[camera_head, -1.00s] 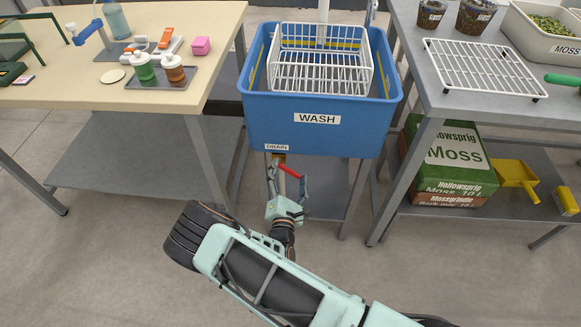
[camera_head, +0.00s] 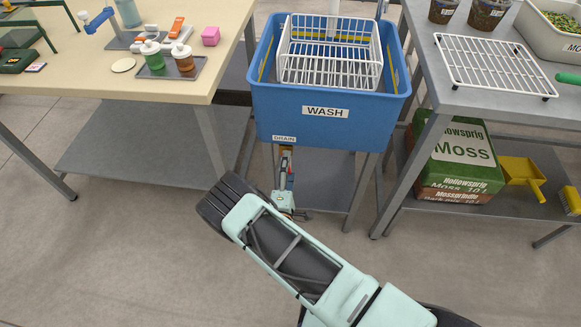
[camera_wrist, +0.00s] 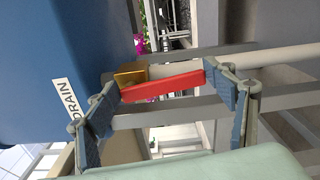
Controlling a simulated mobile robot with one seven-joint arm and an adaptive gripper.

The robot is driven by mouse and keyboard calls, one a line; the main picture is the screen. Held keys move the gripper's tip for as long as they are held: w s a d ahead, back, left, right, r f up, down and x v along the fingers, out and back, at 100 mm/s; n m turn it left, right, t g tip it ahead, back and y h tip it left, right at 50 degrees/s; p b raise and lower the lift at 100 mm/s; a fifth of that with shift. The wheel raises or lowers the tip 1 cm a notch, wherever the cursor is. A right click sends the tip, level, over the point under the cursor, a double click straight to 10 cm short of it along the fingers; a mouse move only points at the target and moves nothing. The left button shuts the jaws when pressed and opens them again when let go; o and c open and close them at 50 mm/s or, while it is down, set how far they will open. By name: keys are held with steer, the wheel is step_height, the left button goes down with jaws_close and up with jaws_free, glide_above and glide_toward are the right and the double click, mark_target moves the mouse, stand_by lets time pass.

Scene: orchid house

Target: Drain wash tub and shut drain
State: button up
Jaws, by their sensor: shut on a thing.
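The blue wash tub (camera_head: 330,128) with a WASH label stands in the middle of the head view. A small DRAIN label (camera_head: 284,139) is at its lower left front edge. Below it is the drain valve with a red lever (camera_wrist: 162,86) and a brass-coloured body (camera_wrist: 130,75), seen in the wrist view. My gripper (camera_head: 284,182) is under the tub front; in the wrist view my gripper (camera_wrist: 163,92) has a finger at each end of the red lever and is shut on it. The tub's water level cannot be told. The drain outlet is hidden.
A white wire rack (camera_head: 330,62) sits in the tub. A cream table (camera_head: 90,75) stands left and a grey bench (camera_head: 490,100) right, their legs close to the tub stand. A moss bag (camera_head: 460,160) lies on the right lower shelf. The front floor is clear.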

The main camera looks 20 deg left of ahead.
steer(key=shift+a, duration=0.15)
stand_by(0.4)
steer(key=o, duration=1.7)
steer(key=shift+s, duration=0.1)
steer(key=v, duration=1.1)
steer(key=shift+s+f, duration=0.1)
steer(key=shift+s, duration=0.3)
